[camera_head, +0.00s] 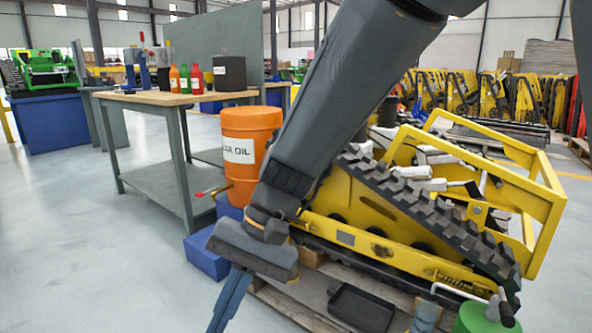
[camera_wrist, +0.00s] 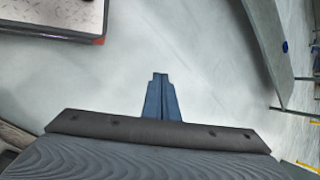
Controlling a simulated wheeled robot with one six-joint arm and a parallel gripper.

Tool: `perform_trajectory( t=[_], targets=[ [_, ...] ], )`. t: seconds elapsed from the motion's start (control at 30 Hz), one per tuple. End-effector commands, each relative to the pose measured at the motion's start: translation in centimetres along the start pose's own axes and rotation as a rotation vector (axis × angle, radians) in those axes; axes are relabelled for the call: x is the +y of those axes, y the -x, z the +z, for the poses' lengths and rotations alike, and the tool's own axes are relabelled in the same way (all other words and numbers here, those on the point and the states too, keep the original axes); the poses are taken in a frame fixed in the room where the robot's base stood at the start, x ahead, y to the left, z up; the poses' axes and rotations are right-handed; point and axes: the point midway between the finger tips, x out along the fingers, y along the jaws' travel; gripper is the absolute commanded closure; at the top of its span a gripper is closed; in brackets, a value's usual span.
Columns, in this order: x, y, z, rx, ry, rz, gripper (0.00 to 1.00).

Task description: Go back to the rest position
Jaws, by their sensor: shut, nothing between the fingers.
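My gripper (camera_head: 219,318) hangs down at the lower middle of the head view, below my grey arm. Its blue fingers are together and point at the floor. In the wrist view the fingers (camera_wrist: 160,78) also lie side by side with nothing between them, over bare pale floor. My arm crosses in front of the yellow tracked carrier (camera_head: 362,235) and hides part of it.
An orange oil drum (camera_head: 252,130) stands left of my arm, above blue blocks (camera_head: 206,252). A workbench (camera_head: 180,98) with bottles is behind. A black tray (camera_head: 361,307) and green can (camera_head: 486,319) are at lower right. The floor at left is clear.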

Motion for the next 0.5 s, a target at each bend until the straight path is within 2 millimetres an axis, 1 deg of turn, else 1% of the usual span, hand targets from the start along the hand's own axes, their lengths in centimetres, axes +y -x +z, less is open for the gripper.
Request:
perform_trajectory(
  t=[0.03,0.1,0.2,0.3,0.5],
  targets=[
    [0.7,0.4,1.7,0.029,0.062,0.045,1.0],
    [2.0,0.8,3.5,0.07,0.145,0.111,1.0],
    [3.8,1.4,5.4,0.124,0.253,0.191,1.0],
    [5.2,1.8,6.6,0.168,0.341,0.252,1.0],
    [7.2,2.6,8.2,0.238,0.476,0.337,1.0]
  ],
)
